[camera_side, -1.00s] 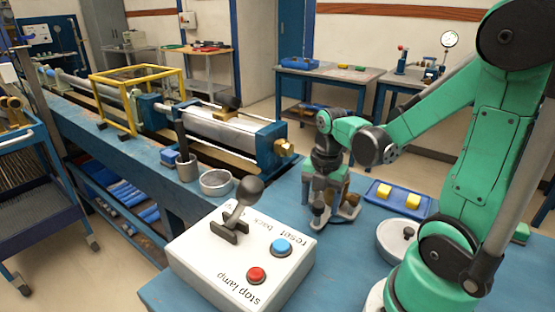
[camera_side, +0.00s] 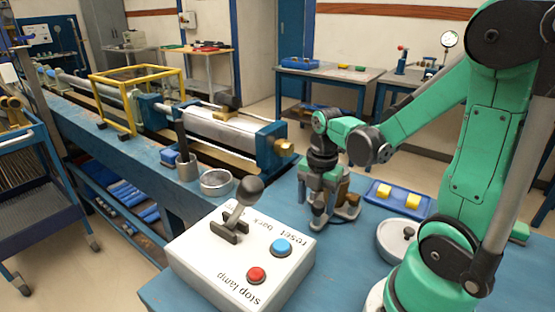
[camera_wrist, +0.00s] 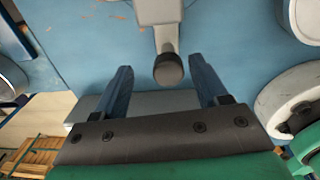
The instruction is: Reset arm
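A white control box (camera_side: 212,262) stands at the front of the blue bench in the side view. It has a black-knobbed lever (camera_side: 240,205), a blue button (camera_side: 281,247), a red button (camera_side: 257,275) and printed words including "reset", "back" and "stop lamp". My gripper (camera_wrist: 163,78) is behind and to the right of the box, pointing down and apart from it. In the wrist view its two blue fingers are spread. A grey part with a dark round knob (camera_wrist: 168,70) shows between them; I cannot tell whether they touch it.
A blue tray with yellow blocks (camera_side: 399,199) lies right of my gripper. A round grey lidded dish (camera_side: 393,243) is in front of it. A metal ring dish (camera_side: 216,183) and a grey cup (camera_side: 188,170) stand left, before the long cylinder rig (camera_side: 222,130). Bench between box and tray is partly clear.

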